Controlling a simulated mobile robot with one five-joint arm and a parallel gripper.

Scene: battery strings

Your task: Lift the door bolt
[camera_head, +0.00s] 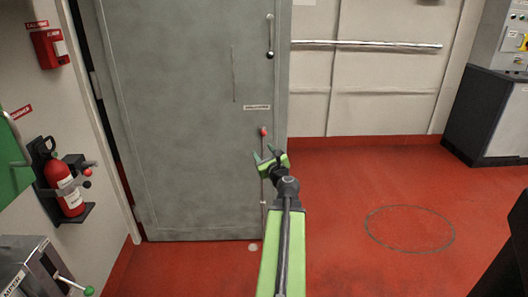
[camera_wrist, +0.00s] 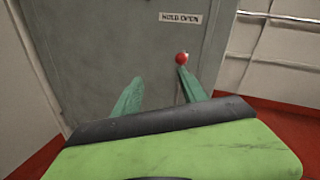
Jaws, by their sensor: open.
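The grey door (camera_head: 185,110) fills the middle of the head view. The door bolt is a thin vertical rod low on the door's right side, with a red knob (camera_head: 263,131) at its top. In the wrist view the red knob (camera_wrist: 182,58) shows just above the right fingertip, below a "HOLD OPEN" label (camera_wrist: 180,18). My gripper (camera_head: 267,156) is open and just below the knob in the head view; in the wrist view its green fingers (camera_wrist: 155,85) are apart with nothing held between them. I cannot tell whether the right finger touches the bolt.
A door handle (camera_head: 269,38) with a black knob is higher up. A fire extinguisher (camera_head: 65,180) hangs on the left wall, with a lever box (camera_head: 35,268) below. A horizontal rail (camera_head: 365,43) crosses the back wall. The red floor (camera_head: 350,190) at right is clear.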

